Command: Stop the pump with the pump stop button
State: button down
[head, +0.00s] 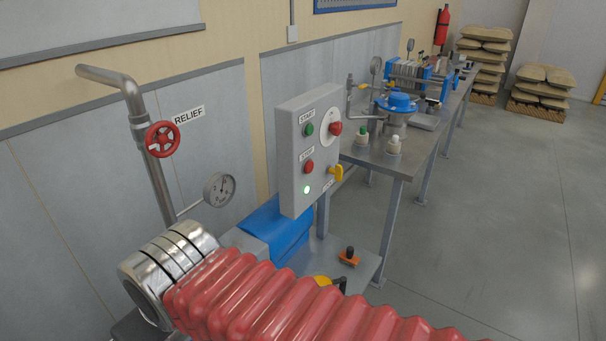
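A grey control box (307,150) stands upright in the middle of the head view. Its red stop button (308,167) sits under a small label that seems to read STOP. A green start button (309,129) is above it under a START label. A larger red knob (336,128) sits on a pale round plate to the right. A small pale-green lamp (306,190) near the bottom of the box looks lit. I cannot see my gripper. Nothing covers the stop button.
A large red ribbed sleeve (260,303) with a metal collar (170,262) fills the lower foreground. A pipe with a red handwheel (162,139), marked RELIEF, and a gauge (219,189) stand left.

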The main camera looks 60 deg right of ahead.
aim_at(309, 167)
jog(key=u, duration=0.1)
jog(key=k, duration=1.6)
jog(key=z, duration=0.75)
jog(key=i, duration=1.55)
jog(key=z, duration=0.05)
